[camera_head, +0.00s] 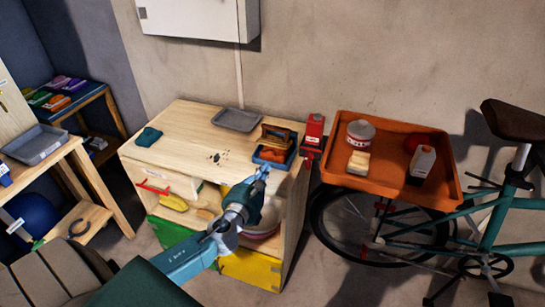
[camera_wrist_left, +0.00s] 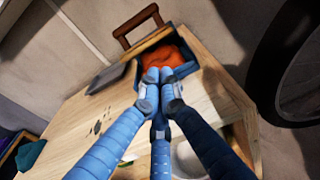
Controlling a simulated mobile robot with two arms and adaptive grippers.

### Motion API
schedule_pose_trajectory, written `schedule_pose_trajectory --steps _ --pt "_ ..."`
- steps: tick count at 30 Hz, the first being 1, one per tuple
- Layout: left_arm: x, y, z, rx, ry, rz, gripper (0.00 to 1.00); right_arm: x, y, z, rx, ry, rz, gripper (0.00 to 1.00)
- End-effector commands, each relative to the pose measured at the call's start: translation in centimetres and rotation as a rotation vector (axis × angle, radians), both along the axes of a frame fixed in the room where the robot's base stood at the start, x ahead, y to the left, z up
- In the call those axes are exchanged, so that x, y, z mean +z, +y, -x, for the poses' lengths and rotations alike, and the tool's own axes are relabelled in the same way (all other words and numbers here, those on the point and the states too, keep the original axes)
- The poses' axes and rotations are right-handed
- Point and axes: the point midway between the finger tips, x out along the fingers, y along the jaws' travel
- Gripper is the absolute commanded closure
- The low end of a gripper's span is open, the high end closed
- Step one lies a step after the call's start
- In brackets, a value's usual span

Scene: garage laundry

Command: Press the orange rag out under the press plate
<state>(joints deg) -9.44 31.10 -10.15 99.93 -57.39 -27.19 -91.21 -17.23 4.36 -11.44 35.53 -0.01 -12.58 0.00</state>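The orange rag (camera_wrist_left: 168,54) lies bunched in a blue tray (camera_wrist_left: 190,69) in the left wrist view; in the head view a little of its orange shows in the tray (camera_head: 283,164). The press plate (camera_wrist_left: 150,43), a wooden board with a brown handle (camera_wrist_left: 138,22), is at the far side of the rag; its handle also shows in the head view (camera_head: 279,131). My left gripper (camera_head: 264,170) is at the tray's near side, its fingertips (camera_wrist_left: 159,75) together in front of the rag. No cloth shows clearly between them, and contact is unclear. My right gripper is out of view.
The wooden cabinet top (camera_head: 190,122) also carries a grey tray (camera_head: 236,119) and a teal cloth (camera_head: 149,137).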

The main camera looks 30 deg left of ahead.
Motion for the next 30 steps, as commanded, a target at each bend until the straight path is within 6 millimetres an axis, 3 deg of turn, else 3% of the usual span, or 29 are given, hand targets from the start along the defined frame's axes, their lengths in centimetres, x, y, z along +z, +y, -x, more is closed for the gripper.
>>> schedule_pose_trajectory --steps 6,13,30 --pt "-0.4 1.0 -4.1 0.002 -0.003 0.002 1.0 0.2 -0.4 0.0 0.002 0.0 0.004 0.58" --pt "-0.9 1.7 -7.2 0.001 -0.001 0.003 1.0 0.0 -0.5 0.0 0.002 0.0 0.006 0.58" --pt "-0.8 1.9 -8.1 0.0 0.003 0.002 1.0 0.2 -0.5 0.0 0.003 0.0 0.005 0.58"
